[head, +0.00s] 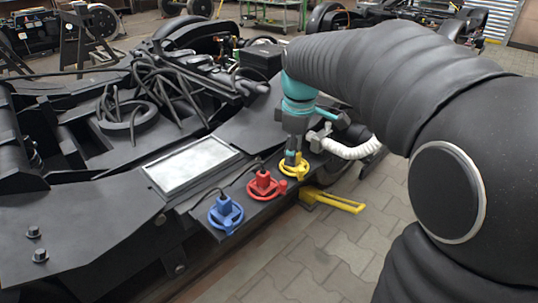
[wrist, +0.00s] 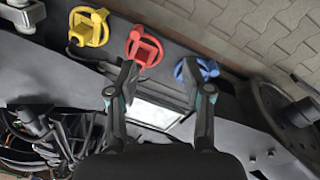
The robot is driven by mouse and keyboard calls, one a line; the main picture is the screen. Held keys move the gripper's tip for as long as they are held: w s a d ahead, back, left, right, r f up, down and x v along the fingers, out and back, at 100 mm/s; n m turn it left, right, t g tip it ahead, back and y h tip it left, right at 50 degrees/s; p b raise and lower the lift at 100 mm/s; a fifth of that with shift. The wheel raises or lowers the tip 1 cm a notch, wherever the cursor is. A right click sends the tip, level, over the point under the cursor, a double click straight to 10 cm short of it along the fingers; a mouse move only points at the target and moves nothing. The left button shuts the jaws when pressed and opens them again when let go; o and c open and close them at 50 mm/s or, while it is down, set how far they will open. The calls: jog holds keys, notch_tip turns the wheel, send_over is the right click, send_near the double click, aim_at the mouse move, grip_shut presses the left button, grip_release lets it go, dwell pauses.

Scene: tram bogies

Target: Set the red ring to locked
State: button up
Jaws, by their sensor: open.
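The red ring (head: 252,191) sits around a red plug (head: 264,181) on the dark bogie plate, between a blue and a yellow one. Its small tab (head: 282,187) points right in the head view. In the wrist view the red ring (wrist: 155,45) lies just beyond the fingertips, nearer the left finger. My gripper (wrist: 161,67) is open and empty, its two fingers spread apart. In the head view my gripper (head: 293,154) hangs pointing down and overlaps the yellow plug. I cannot tell its height above the plate. No lock marking is readable.
The blue ring (head: 226,226) and yellow ring (head: 304,167) flank the red one closely. A pale framed panel (head: 192,164) lies beside them. A white corrugated hose (head: 350,150) and a yellow lever (head: 335,201) are at the right. Paved floor (head: 300,255) is clear in front.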

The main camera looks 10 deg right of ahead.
aim_at(283, 182)
jog(key=w+f+n+g, duration=0.2)
jog(key=w+f+n, duration=0.25)
jog(key=w, duration=0.45)
jog(key=shift+n, duration=0.45)
notch_tip(283, 182, down, 13)
jog(key=shift+a+f+b, duration=0.1)
jog(key=shift+b, duration=0.25)
grip_shut()
